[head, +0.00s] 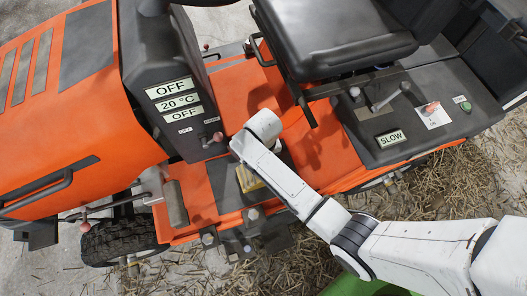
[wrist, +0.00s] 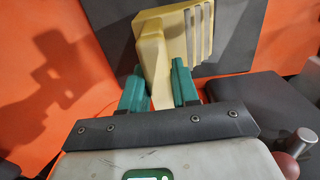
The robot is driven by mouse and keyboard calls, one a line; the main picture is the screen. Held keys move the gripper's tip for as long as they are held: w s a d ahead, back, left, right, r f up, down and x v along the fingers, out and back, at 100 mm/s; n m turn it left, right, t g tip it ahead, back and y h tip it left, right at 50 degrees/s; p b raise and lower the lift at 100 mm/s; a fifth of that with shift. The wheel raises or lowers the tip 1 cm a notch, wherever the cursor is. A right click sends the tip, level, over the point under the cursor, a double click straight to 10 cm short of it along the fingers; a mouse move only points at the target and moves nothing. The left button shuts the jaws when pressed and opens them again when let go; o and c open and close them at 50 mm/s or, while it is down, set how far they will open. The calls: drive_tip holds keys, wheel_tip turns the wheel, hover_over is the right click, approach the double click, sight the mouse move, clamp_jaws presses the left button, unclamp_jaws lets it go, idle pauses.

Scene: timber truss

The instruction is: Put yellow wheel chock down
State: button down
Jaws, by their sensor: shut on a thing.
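A yellow wheel chock (wrist: 176,40) with grey ribs on one side shows in the wrist view. My gripper (wrist: 160,88) has its teal fingers shut on the chock's narrow part. The chock is over a dark grey pad on the orange tractor floor; I cannot tell whether it touches the pad. In the head view only a piece of the yellow chock (head: 250,179) shows beside my white arm, which hides the rest and the gripper's fingers.
The orange tractor has a dark console (head: 172,95) with display labels, a black seat (head: 335,35) and a side panel (head: 400,115) with levers. A pedal (head: 176,203) stands left of the chock. A red-knobbed lever (wrist: 288,165) is at the wrist view's lower right. Straw lies on the ground.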

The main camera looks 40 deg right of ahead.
drive_tip(key=c, duration=0.8)
unclamp_jaws()
drive_tip(key=shift+c, duration=0.2)
wheel_tip(320, 180, up, 12)
drive_tip(key=p, duration=0.3)
drive_tip(key=s+d+r+n, duration=0.1)
drive_tip(key=s+d+r, duration=0.1)
drive_tip(key=s, duration=0.7)
drive_tip(key=s+d+r+n+t, duration=0.1)
drive_tip(key=s+d, duration=0.3)
drive_tip(key=s, duration=0.5)
drive_tip(key=shift+s+r+n, duration=0.35)
drive_tip(key=shift+r+n, duration=0.15)
drive_tip(key=shift+n, duration=0.1)
drive_tip(key=shift+s+d+r, duration=0.2)
drive_tip(key=shift+s+d, duration=0.05)
drive_tip(key=shift+c, duration=0.3)
